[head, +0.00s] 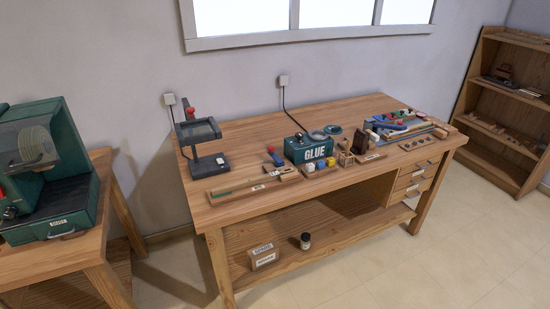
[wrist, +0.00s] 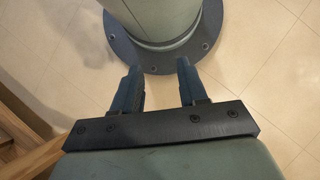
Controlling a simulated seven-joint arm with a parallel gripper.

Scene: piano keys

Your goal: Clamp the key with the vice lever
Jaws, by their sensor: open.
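The workbench (head: 250,132) stands against the wall in the head view. A long wooden tray (head: 228,193) with a pale strip, perhaps the key, lies along its front left edge. A small blue lever-like part with a red end (head: 273,155) stands just behind the tray's right end; I cannot tell whether it is the vice lever. A blue tool (head: 382,122) sits in a wooden tray farther right. My gripper (wrist: 158,68) shows only in the wrist view. It is open and empty above the tiled floor, away from the bench top.
A green glue box (head: 309,149) stands mid-bench, with several small jars and blocks in front. A dark stand (head: 198,142) with a red knob is at the back left. A green machine (head: 45,170) is on the left table. A shelf (head: 505,105) stands right.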

